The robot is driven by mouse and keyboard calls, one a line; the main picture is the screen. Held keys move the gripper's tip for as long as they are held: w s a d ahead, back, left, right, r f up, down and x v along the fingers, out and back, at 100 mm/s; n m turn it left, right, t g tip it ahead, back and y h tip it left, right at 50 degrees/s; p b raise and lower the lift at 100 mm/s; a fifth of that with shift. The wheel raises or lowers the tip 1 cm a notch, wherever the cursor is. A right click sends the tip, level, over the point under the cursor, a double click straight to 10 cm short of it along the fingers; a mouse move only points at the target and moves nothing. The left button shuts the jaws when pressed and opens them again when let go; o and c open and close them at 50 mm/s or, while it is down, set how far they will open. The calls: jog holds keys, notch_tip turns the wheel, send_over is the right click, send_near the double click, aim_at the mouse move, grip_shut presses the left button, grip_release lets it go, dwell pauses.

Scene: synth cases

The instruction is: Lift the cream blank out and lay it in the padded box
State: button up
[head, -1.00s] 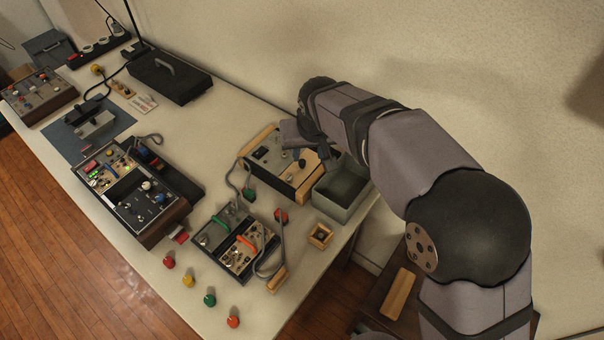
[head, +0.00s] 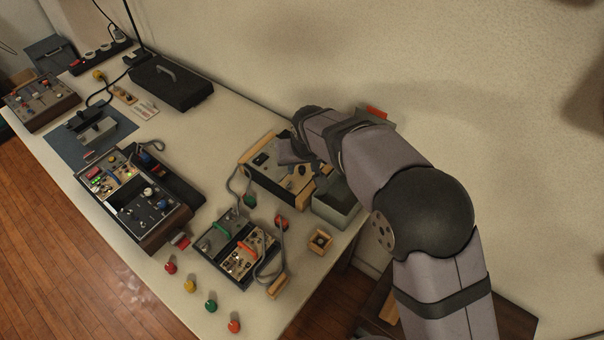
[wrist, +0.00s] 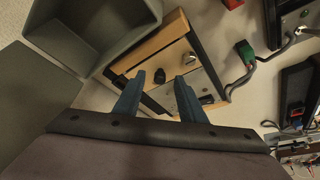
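The wood-ended case (head: 262,182) stands at the back right of the table, with light panels and knobs; it fills the middle of the wrist view (wrist: 150,47). I cannot pick out the cream blank for certain among its panels. The grey-green box (head: 335,212), which looks like the padded box, stands just right of the case, partly behind my arm; its open inside shows at the upper left of the wrist view (wrist: 92,22). My gripper (wrist: 162,75) is open, its two blue fingers apart above the case's panels, with nothing seen between them.
A small wooden box (head: 320,241) and a patch-cable case (head: 232,240) stand in front. Loose coloured knobs (head: 190,286) lie along the front edge. A larger dark-sided case (head: 140,205) stands left. Table between the cases and the black lidded case (head: 170,85) is clear.

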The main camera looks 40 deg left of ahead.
aim_at(302, 170)
jog(key=shift+w+a+f, duration=0.2)
jog(key=shift+f, duration=0.35)
jog(key=shift+c, duration=0.2)
grip_shut()
jog(key=shift+r, duration=0.1)
notch_tip(302, 170, up, 10)
jog(key=shift+b, duration=0.3)
jog(key=shift+r, duration=0.1)
